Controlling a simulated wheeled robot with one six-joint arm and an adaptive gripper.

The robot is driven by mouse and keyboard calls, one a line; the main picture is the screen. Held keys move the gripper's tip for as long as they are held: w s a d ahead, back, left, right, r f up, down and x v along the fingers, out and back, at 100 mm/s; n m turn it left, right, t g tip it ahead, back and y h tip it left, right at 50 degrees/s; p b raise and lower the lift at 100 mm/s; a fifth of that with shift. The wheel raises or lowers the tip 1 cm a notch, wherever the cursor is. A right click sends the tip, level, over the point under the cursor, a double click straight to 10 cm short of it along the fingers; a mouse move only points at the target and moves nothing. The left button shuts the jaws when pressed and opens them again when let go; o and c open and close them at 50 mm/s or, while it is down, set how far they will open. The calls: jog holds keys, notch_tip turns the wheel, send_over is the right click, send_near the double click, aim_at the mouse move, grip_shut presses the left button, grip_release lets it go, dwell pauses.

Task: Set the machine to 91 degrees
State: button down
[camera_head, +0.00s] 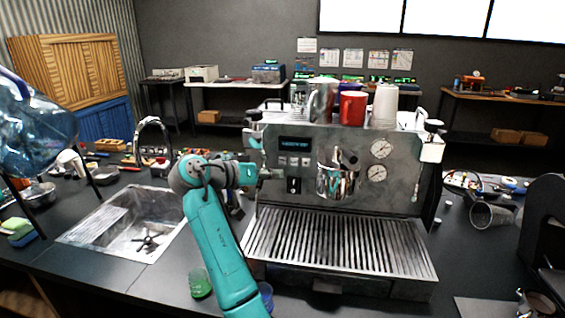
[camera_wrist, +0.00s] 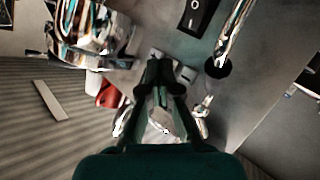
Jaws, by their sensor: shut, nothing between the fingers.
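The espresso machine (camera_head: 345,150) stands on the dark counter with its front panel towards me. Its small display (camera_head: 295,142) is lit with blue text too small to read. A row of small pale buttons (camera_head: 293,161) sits under the display, above a black rocker switch (camera_head: 294,185). My gripper (camera_head: 279,174) is at the left of the panel, just below the buttons. In the wrist view my gripper (camera_wrist: 160,68) is shut and empty, its tips in front of the buttons (camera_wrist: 184,74), partly hiding them. Contact cannot be told. The rocker switch (camera_wrist: 195,14) shows beyond.
A slatted drip tray (camera_head: 340,242) lies below. Cups, including a red mug (camera_head: 352,108), stand on top. A sink (camera_head: 135,222) is at left.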

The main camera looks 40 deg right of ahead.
aim_at(290, 164)
jog(key=shift+w+d, duration=0.7)
jog(key=shift+d, duration=0.2)
jog(key=shift+w+d, duration=0.7)
jog(key=shift+d, duration=0.15)
jog(key=shift+d, duration=0.1)
jog(key=shift+w+d, duration=0.25)
jog(key=shift+w+d, duration=0.1)
jog(key=shift+d, duration=0.05)
dwell(0.8)
jog(key=shift+w+d+r, duration=0.2)
jog(key=shift+d+r, duration=0.1)
jog(key=shift+d, duration=0.1)
dwell(1.0)
jog(key=shift+s+a+f, duration=0.15)
jog(key=shift+s+a, duration=0.05)
jog(key=shift+a, duration=0.1)
dwell(0.4)
jog(key=shift+s+a+f, duration=0.1)
jog(key=shift+s+a, duration=0.75)
jog(key=shift+a, duration=0.25)
jog(key=shift+s+a, duration=0.8)
jog(key=shift+a, duration=0.25)
